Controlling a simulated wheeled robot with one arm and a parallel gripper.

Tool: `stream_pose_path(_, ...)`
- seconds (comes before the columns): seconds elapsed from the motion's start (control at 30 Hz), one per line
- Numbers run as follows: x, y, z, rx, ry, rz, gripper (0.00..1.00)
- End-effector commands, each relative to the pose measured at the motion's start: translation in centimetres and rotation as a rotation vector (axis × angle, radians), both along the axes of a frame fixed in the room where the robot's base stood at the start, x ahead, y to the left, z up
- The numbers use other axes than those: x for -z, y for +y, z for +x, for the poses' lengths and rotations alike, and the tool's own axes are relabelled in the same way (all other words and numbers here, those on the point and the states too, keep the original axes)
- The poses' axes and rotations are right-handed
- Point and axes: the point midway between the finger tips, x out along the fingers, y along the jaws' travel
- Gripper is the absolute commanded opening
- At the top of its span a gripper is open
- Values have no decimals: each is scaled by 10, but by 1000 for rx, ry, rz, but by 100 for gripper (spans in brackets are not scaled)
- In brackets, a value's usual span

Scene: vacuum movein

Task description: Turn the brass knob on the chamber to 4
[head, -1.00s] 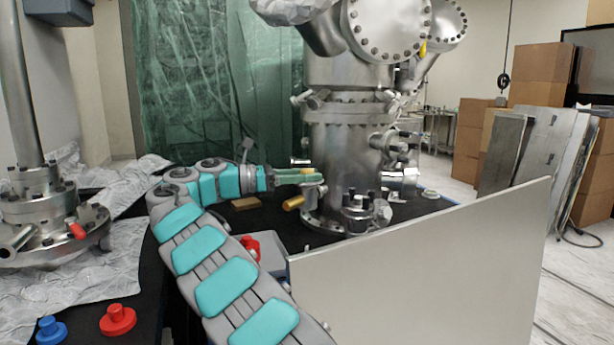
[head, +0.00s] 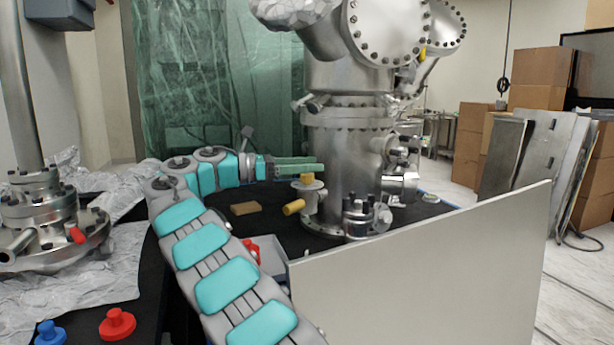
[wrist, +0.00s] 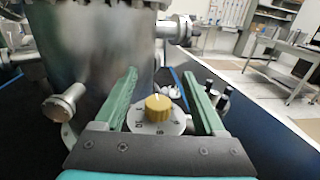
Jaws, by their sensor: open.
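The brass knob (head: 307,178) sits on a round pale dial on a side port of the steel chamber (head: 345,165). In the wrist view the knob (wrist: 158,107) shows from above, with a pale pointer line toward the top of the picture. Dark marks ring its dial (wrist: 146,127); they are too small to read surely. My gripper (head: 318,165) is open, its green fingers just above the knob in the head view. In the wrist view my gripper (wrist: 160,80) has one finger on each side of the knob, apart from it. It holds nothing.
A second brass-coloured cylinder (head: 293,207) sticks out below the knob. A tan block (head: 245,208) lies on the black table. A pale upright panel (head: 430,265) stands in front at right. Steel fittings (head: 360,215) crowd the chamber's base.

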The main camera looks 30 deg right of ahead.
Motion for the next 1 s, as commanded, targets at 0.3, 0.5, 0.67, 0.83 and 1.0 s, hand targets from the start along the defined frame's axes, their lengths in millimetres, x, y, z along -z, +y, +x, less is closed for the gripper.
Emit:
stream_pose_path(0.3,-2,10,-20,1,0,-2,72)
stream_pose_path(0.5,-4,19,-38,1,0,-2,72)
stream_pose_path(0.67,-6,27,-55,2,0,-3,72)
stream_pose_path(0.83,-7,35,-72,1,2,-1,72)
stream_pose_path(1.0,-9,45,-91,-1,1,-2,72)
